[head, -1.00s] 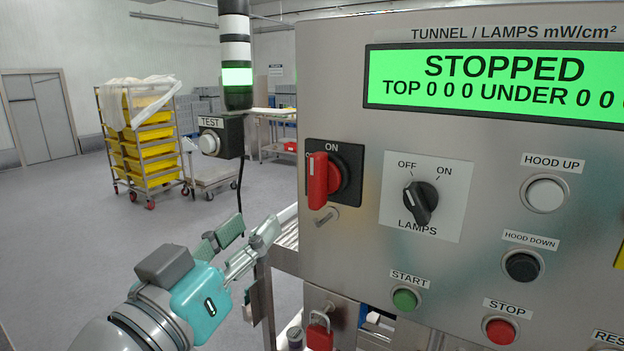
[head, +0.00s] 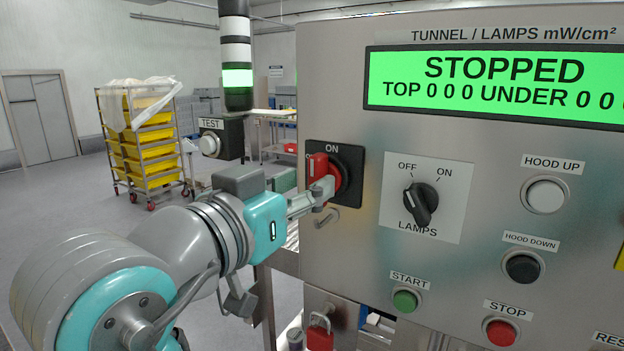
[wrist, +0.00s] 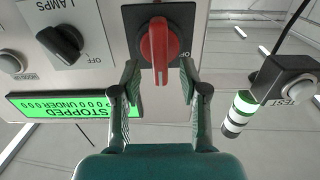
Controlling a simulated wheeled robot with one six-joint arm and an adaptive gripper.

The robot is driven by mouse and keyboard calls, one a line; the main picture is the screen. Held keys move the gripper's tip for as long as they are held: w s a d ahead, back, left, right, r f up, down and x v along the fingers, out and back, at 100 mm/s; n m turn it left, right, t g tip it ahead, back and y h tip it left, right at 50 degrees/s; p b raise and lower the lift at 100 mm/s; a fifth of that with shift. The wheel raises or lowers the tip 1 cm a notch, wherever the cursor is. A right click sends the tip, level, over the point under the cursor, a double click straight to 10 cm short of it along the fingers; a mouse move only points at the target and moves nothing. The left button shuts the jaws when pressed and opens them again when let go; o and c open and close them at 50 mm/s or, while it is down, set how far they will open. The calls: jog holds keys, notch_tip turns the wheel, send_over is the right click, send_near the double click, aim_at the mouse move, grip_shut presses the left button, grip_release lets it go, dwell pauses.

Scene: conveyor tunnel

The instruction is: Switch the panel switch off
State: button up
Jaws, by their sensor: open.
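The red rotary switch (head: 318,166) sits on a black plate (head: 350,190) marked ON, on the steel control panel. Its handle stands vertical, in line with the ON mark. My gripper (head: 318,196) is at the switch and covers the lower part of the handle in the head view. In the wrist view the red handle (wrist: 159,50) lies between the two fingertips of my gripper (wrist: 160,76). The fingers are open, one on each side, with a visible gap to the handle. A black LAMPS knob (head: 420,203) is to the right, on a light plate with OFF and ON marks.
A green display (head: 490,85) reads STOPPED. HOOD UP (head: 546,194), HOOD DOWN (head: 523,266), START (head: 404,300) and STOP (head: 501,330) buttons are on the panel. A TEST box (head: 221,138) hangs left of it. A red padlock (head: 319,335) hangs below.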

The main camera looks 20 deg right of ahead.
jog(key=shift+x, duration=1.35)
grip_shut()
